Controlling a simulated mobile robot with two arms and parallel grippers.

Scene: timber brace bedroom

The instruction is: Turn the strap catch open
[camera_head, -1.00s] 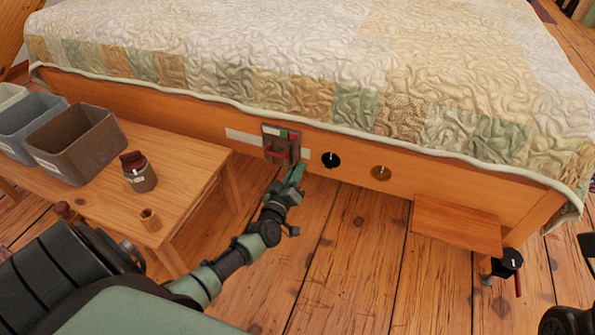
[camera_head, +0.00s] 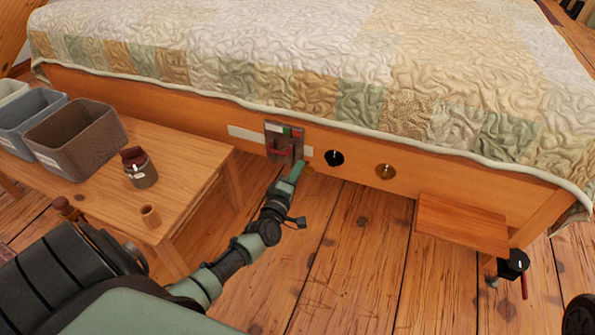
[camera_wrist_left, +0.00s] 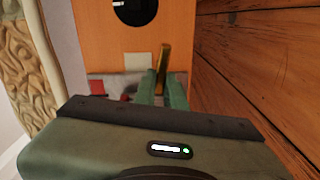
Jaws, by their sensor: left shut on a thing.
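The strap catch (camera_head: 272,139) is a grey plate with red and green marks and a red part on its front, fixed to the wooden side rail of the bed. My left gripper (camera_head: 298,168) is at the lower right of the plate. In the left wrist view its green fingers (camera_wrist_left: 163,88) are shut around a narrow brass-coloured bar (camera_wrist_left: 164,60), which stands up between them. Beside it the grey plate (camera_wrist_left: 98,84) shows with a red patch. The fingers hide the lower end of the bar. My right gripper is not in view.
A wooden bench (camera_head: 195,185) with bins, a jar (camera_head: 140,172) and a small wooden cup (camera_head: 150,216) stands left. A small wooden shelf (camera_head: 462,224) juts out at right.

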